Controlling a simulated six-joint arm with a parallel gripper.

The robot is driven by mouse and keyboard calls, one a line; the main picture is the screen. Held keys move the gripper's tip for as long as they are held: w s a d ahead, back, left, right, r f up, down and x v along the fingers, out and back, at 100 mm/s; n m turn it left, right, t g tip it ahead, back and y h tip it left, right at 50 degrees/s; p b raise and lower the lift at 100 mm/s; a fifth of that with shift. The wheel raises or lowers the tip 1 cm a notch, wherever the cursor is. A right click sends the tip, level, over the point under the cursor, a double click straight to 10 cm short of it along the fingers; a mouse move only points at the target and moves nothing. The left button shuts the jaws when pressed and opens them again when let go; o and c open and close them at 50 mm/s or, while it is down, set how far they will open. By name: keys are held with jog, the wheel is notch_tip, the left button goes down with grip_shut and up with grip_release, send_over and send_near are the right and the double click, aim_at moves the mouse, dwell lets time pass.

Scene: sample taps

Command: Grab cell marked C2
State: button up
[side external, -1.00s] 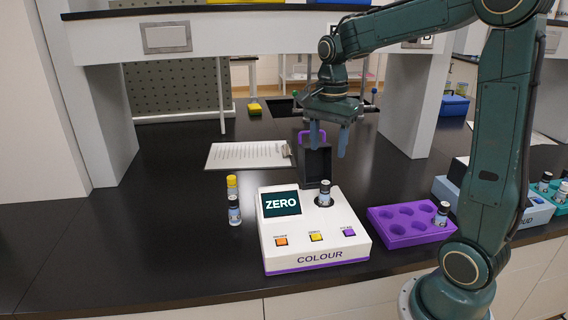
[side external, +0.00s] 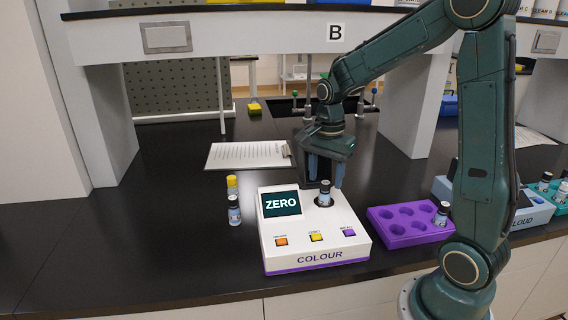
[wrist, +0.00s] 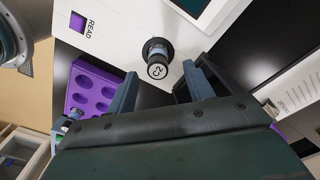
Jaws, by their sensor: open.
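The cell marked C2 (wrist: 157,61) is a small vial with a black cap whose white top reads C2 in the wrist view. In the side view the capped vial (side external: 325,194) stands upright in the socket of the white colour meter (side external: 300,239), whose screen shows ZERO. My gripper (side external: 325,181) is open and empty, just behind and above this vial. In the wrist view the fingers of my gripper (wrist: 160,85) are spread, with the cap between and a little beyond their tips. The vial's lower part is hidden in the socket.
A purple rack (side external: 400,225) with one vial (side external: 442,213) stands right of the meter. Left of the meter stand a dark-capped vial (side external: 234,210) and a yellow-capped one (side external: 232,187). A dark open box (side external: 318,170) is behind the meter, partly hidden. A clipboard (side external: 248,155) lies further back.

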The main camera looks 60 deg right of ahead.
aim_at(326, 182)
jog(key=shift+s+a+f, duration=0.15)
jog(key=shift+f, duration=2.2)
jog(key=shift+c, duration=0.2)
jog(key=c, duration=1)
